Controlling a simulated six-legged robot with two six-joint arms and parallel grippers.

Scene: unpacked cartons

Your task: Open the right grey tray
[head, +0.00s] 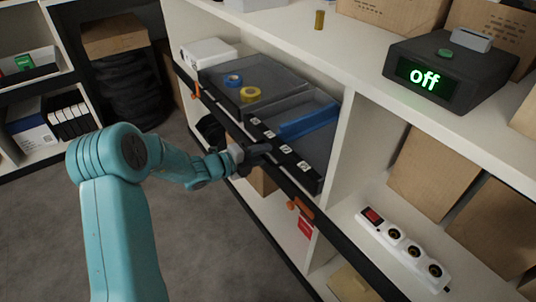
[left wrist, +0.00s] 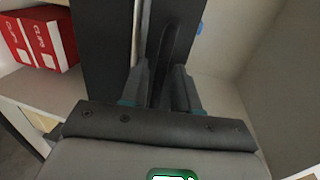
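The right grey tray (head: 318,148) sits in the shelf under the top board, with a blue item (head: 308,122) inside. The left grey tray (head: 217,84) is beside it and holds a blue tape roll (head: 233,80) and a yellow one (head: 250,94). My left gripper (head: 262,149) is at the dark front of the right tray. In the left wrist view its two fingers (left wrist: 161,75) stand on either side of a dark curved bar (left wrist: 168,45). Whether they press on it cannot be told. My right gripper is not in view.
A black box reading "off" (head: 432,72) stands on the top board. A white power strip (head: 404,247) lies on the lower right shelf near cartons (head: 436,165). Orange clips (head: 300,207) sit on the dark shelf edge. A red-and-white box (left wrist: 38,40) shows in the left wrist view.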

